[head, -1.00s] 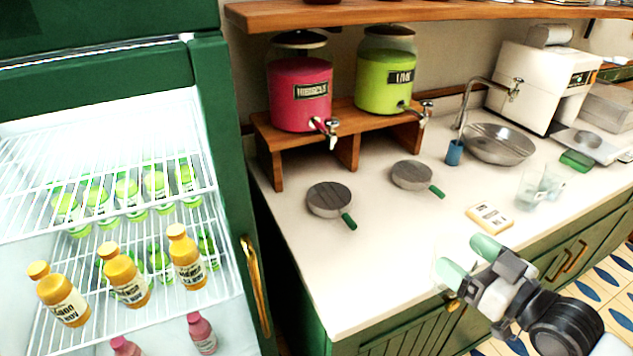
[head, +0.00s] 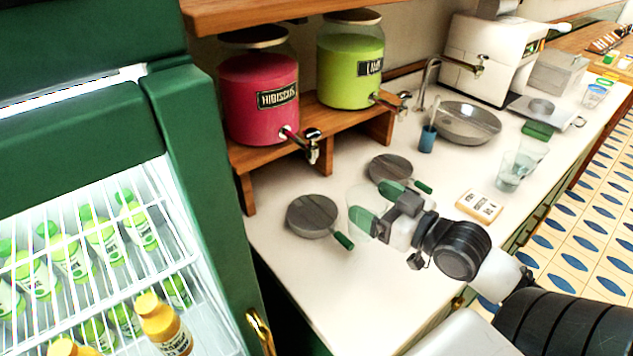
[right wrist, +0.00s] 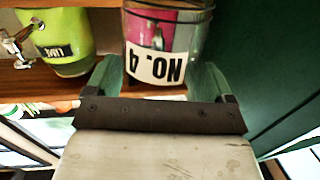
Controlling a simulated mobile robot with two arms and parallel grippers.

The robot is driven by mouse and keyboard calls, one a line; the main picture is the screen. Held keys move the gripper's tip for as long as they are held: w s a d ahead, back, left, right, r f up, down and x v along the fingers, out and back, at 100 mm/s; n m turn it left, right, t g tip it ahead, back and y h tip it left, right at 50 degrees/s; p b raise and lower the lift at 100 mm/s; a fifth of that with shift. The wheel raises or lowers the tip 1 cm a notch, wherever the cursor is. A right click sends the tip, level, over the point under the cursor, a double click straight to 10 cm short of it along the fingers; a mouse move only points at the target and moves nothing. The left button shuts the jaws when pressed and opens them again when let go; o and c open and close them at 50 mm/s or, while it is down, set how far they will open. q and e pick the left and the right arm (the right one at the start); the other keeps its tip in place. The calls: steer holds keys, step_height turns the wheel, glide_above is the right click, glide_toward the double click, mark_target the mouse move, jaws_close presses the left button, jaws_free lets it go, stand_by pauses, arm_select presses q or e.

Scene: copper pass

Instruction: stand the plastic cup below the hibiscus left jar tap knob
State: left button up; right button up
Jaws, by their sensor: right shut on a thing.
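The red hibiscus jar (head: 262,100) stands on a wooden riser at the back left of the counter. Its metal tap and knob (head: 312,137) stick out over the riser's front edge. My right gripper (head: 372,213) is shut on a clear plastic cup (head: 357,200), in front of and to the right of that tap. The cup is see-through and faint in the head view. In the right wrist view the cup (right wrist: 168,30) sits between the green fingers, with a white "NO. 4" label that reads upside down. My left gripper is not in view.
A round grey pan (head: 311,213) with a green handle lies below the hibiscus tap; another pan (head: 389,168) lies below the lime jar (head: 350,65). A wooden riser (head: 335,115) carries both jars. The open fridge (head: 195,180) is at left. Front counter space is clear.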

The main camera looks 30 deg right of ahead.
arm_select(q)
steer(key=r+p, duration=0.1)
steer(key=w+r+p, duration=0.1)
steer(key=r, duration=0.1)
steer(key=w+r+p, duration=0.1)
steer(key=p, duration=0.1)
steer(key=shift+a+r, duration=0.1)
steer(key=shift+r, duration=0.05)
arm_select(e)
steer(key=f+x, duration=0.3)
steer(key=x, duration=1.1)
steer(key=shift+s, duration=0.1)
